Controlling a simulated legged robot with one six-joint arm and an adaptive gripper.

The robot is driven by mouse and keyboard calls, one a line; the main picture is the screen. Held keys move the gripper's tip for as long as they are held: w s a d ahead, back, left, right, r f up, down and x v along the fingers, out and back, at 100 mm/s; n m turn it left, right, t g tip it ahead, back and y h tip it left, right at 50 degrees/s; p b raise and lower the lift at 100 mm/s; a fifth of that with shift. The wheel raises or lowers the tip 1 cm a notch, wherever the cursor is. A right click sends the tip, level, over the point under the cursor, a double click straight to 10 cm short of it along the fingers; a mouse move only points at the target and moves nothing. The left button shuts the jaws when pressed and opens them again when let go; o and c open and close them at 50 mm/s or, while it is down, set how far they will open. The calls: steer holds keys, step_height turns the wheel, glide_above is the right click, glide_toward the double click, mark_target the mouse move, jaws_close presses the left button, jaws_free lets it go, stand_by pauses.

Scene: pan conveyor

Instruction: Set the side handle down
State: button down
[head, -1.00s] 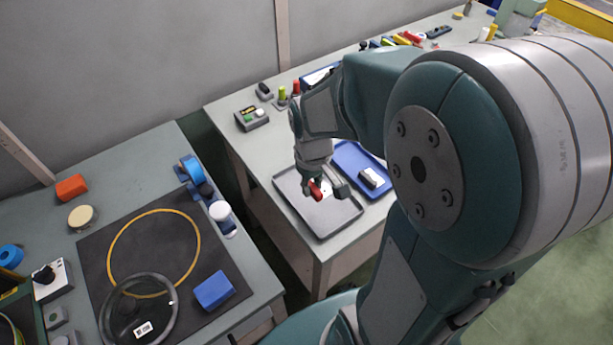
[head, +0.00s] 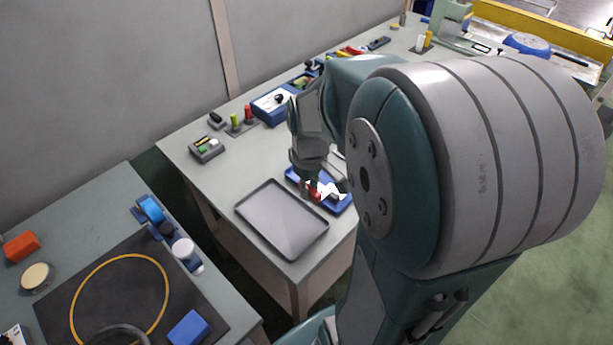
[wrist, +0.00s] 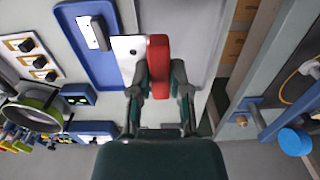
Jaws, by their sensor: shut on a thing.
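My gripper (head: 318,184) is shut on a red side handle (wrist: 158,62), which has a white plate with dark dots (wrist: 127,55) beside it, apparently attached. In the head view the red piece (head: 314,194) is at the left part of the blue tray (head: 338,209), seemingly above it. In the wrist view the blue tray (wrist: 72,45) lies left of the held handle and contains a white piece with a black bar (wrist: 98,34). The height of the handle over the tray is hard to tell.
An empty dark grey tray (head: 282,254) lies left of the blue tray. A blue bin (head: 268,107), a small button box (head: 207,150) and coloured parts stand farther back. The left table holds a black mat (head: 60,300) with a yellow ring and a blue block (head: 188,328).

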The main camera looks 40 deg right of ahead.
steer(key=shift+w+d+f, duration=0.1)
steer(key=shift+w+d, duration=0.05)
steer(key=shift+d, duration=0.45)
steer(key=shift+w+d, duration=0.15)
steer(key=shift+d, duration=0.45)
steer(key=w+d+f, duration=0.1)
steer(key=w+f, duration=0.2)
steer(key=w, duration=0.1)
steer(key=w+d+f, duration=0.2)
steer(key=w+f, duration=0.1)
steer(key=w, duration=0.1)
steer(key=w+d+f, duration=0.2)
steer(key=w+f, duration=0.1)
steer(key=w, duration=0.1)
steer(key=shift+d, duration=0.15)
steer(key=shift+w+f, duration=0.15)
steer(key=shift+f, duration=0.05)
steer(key=shift+w+d+f, duration=0.1)
steer(key=shift+w+f, duration=0.1)
steer(key=shift+f, duration=1.55)
steer(key=shift+f, duration=0.1)
steer(key=c, duration=0.9)
jaws_free()
steer(key=shift+o, duration=0.2)
